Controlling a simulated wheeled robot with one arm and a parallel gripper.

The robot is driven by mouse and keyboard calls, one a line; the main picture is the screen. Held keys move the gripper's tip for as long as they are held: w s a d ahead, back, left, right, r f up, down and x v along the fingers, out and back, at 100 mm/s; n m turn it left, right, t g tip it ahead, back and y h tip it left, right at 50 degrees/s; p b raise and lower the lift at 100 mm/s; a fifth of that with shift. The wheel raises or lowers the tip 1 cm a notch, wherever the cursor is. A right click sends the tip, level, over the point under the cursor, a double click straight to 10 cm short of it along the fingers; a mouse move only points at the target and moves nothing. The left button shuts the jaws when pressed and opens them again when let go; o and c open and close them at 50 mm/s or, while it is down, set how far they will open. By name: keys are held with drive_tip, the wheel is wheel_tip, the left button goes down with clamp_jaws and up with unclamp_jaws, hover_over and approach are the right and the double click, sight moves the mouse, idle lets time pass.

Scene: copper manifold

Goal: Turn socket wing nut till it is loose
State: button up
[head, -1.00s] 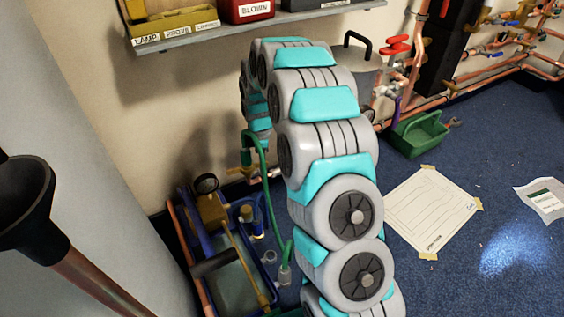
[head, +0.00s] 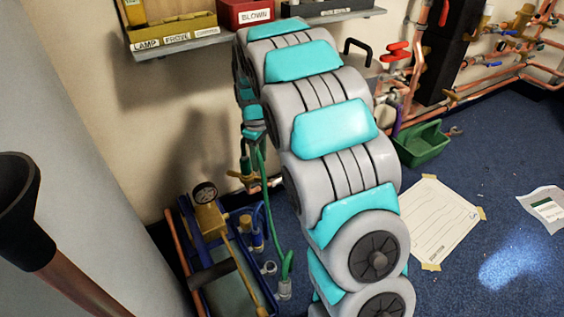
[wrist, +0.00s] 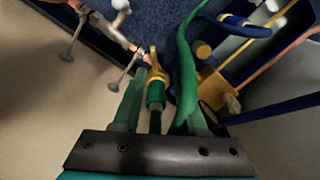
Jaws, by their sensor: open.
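A brass wing-shaped piece (wrist: 156,67), which looks like the socket wing nut, shows near the middle of the wrist view, above a green-sleeved fitting (wrist: 156,97). A brass piece, probably the same one, shows low by the wall in the head view (head: 241,176). My gripper (wrist: 160,88) is open, with its green fingers on either side of the fitting. I cannot tell whether they touch it. A green hose (wrist: 187,52) runs down beside the right finger and partly covers it. In the head view my arm hides most of the gripper.
A blue tray (head: 268,298) with a pump and gauge (head: 204,192) stands on the floor close by. Copper pipes (wrist: 106,28) run along the wall. A shelf (head: 190,46) with labelled bins hangs above. A green caddy (head: 424,143) and taped paper (head: 437,222) lie right.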

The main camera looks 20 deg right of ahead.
drive_tip(key=s+r+m+p, duration=0.4)
drive_tip(key=s+r, duration=1)
drive_tip(key=s, duration=0.4)
drive_tip(key=shift+d+m+g+p, duration=0.3)
drive_tip(key=shift+d+g+p, duration=0.15)
drive_tip(key=shift+p, duration=0.4)
drive_tip(key=shift+s+f, duration=0.1)
drive_tip(key=shift+c, duration=0.2)
